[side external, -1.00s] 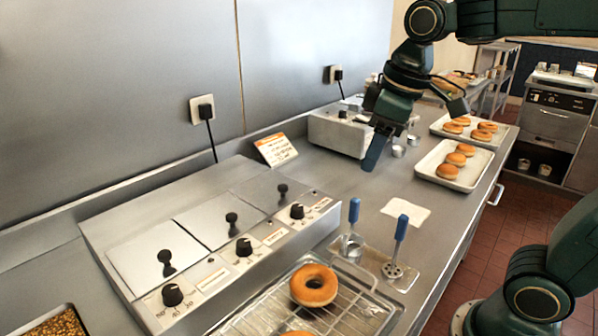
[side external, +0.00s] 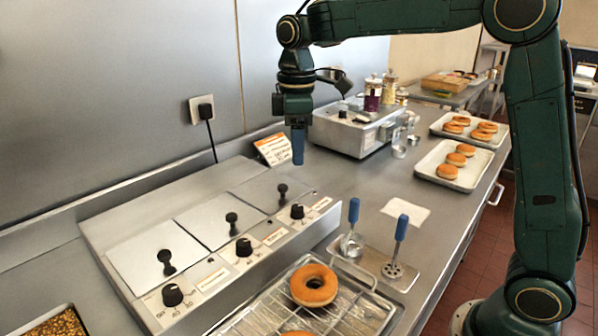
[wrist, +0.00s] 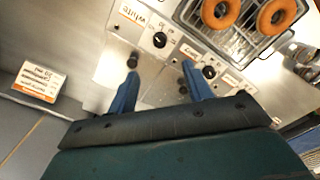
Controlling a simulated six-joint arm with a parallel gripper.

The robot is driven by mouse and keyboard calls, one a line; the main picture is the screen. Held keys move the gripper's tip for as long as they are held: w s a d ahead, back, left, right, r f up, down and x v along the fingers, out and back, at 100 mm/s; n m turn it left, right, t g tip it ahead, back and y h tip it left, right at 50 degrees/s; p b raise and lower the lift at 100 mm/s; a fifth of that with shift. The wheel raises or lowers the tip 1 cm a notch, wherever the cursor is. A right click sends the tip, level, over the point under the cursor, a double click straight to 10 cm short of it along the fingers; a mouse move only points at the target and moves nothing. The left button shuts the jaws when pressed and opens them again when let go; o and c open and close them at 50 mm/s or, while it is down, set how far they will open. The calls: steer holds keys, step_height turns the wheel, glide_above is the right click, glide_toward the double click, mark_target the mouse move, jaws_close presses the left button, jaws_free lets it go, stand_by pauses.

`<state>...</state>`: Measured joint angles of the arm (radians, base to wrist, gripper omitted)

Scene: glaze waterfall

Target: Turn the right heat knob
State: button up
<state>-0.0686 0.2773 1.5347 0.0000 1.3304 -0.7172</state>
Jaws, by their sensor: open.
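The right heat knob (side external: 297,211) is a black dial with a pale pointer on the sloped front panel, at the end of the row nearest the information card. In the wrist view, this knob (wrist: 160,40) shows just beyond the gap between my fingers. My gripper (side external: 298,152) hangs pointing down above that end of the warmer, clear of the knob. In the wrist view my gripper (wrist: 160,76) has its two blue fingers apart, with nothing held. The middle knob (side external: 243,246) and left knob (side external: 172,294) sit farther along the panel.
The warmer's lids have upright black handles (side external: 282,190). The information card (side external: 273,150) stands behind its far end. Blue-handled tools (side external: 354,211) stand in front, beside the wire rack (side external: 345,315) with doughnuts. A metal appliance (side external: 352,132) stands farther back.

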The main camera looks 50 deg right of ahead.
mark_target(297, 207)
steer(key=shift+f, duration=0.15)
step_height(297, 207, down, 14)
steer(key=shift+r, duration=0.2)
stand_by(0.6)
steer(key=c, duration=1)
